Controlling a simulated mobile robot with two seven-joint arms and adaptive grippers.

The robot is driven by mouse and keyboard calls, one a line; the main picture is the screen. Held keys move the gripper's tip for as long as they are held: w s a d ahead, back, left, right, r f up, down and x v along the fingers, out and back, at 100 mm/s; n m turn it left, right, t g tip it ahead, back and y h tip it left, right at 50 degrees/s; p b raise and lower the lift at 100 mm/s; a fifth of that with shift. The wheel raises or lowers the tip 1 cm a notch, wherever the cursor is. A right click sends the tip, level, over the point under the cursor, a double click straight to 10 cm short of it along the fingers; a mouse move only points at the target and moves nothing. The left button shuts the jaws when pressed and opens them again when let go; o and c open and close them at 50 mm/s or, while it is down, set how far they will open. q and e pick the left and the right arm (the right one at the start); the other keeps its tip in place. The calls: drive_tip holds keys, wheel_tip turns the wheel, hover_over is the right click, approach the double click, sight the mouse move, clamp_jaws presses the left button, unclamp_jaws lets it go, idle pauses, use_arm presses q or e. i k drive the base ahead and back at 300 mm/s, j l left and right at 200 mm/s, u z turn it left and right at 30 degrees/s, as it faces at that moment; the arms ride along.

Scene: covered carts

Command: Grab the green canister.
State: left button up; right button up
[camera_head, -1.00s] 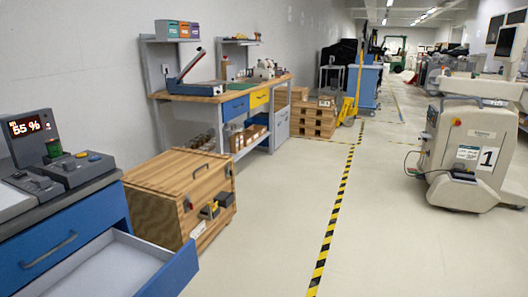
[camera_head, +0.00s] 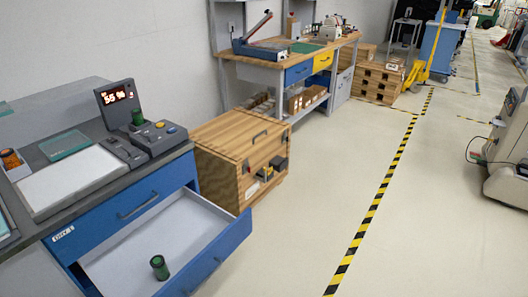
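A small dark green canister (camera_head: 160,267) stands upright in the open drawer (camera_head: 205,221) of the blue cabinet, near the drawer's front. A second green cylinder (camera_head: 138,117) sits on the grey device (camera_head: 155,136) on top of the cabinet, just right of its lit display. I cannot tell if the two are the same kind of thing. Neither of my grippers shows in the head view.
The blue cabinet (camera_head: 130,205) has a dark worktop with a white panel (camera_head: 70,180). A wooden crate (camera_head: 225,150) stands behind the drawer. A workbench (camera_head: 270,65) is farther back. The floor right of the drawer is clear, with a yellow-black line (camera_head: 372,208).

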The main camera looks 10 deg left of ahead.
sight(157, 263)
drive_tip(key=u, duration=1)
